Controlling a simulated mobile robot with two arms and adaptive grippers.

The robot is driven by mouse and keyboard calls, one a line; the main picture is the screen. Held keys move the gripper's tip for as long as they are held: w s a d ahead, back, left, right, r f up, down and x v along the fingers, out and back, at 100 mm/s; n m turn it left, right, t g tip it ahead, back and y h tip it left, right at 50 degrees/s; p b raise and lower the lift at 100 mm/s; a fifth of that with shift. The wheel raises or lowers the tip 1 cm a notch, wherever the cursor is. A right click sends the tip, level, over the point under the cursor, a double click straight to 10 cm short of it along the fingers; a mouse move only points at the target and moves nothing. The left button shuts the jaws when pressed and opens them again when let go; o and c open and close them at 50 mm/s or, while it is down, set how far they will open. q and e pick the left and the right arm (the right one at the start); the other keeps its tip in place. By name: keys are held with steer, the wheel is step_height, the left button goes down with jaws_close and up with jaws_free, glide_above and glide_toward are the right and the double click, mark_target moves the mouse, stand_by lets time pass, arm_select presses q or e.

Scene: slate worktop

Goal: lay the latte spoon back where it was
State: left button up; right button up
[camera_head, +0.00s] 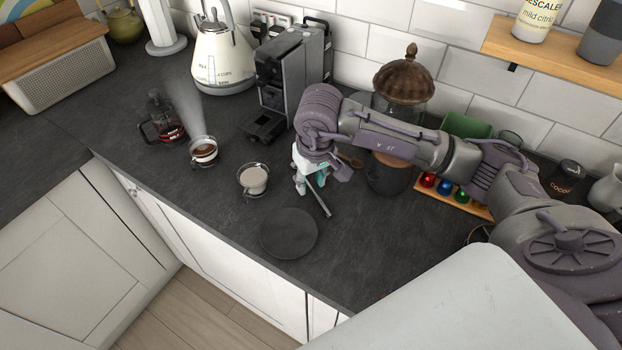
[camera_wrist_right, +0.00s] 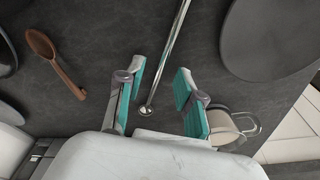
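The latte spoon (camera_head: 319,198) is a thin metal spoon on the slate worktop, to the right of the latte cup (camera_head: 253,179) and near the round dark plate (camera_head: 288,233). My right gripper (camera_head: 310,180) is low over one end of it. In the right wrist view the spoon (camera_wrist_right: 165,60) runs up from between the two teal finger pads. The fingers of the right gripper (camera_wrist_right: 164,97) stand well apart, with gaps on both sides of the spoon. Its far end is out of that view. My left gripper is not in view.
A wooden scoop (camera_wrist_right: 54,62) lies beside the gripper. The coffee machine (camera_head: 288,75) stands behind. An espresso cup (camera_head: 203,151) stands left. The worktop right of the plate is clear.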

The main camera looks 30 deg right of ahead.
step_height(320, 180, up, 12)
steer(key=s, duration=0.1)
steer(key=shift+s, duration=0.4)
steer(key=shift+f, duration=0.1)
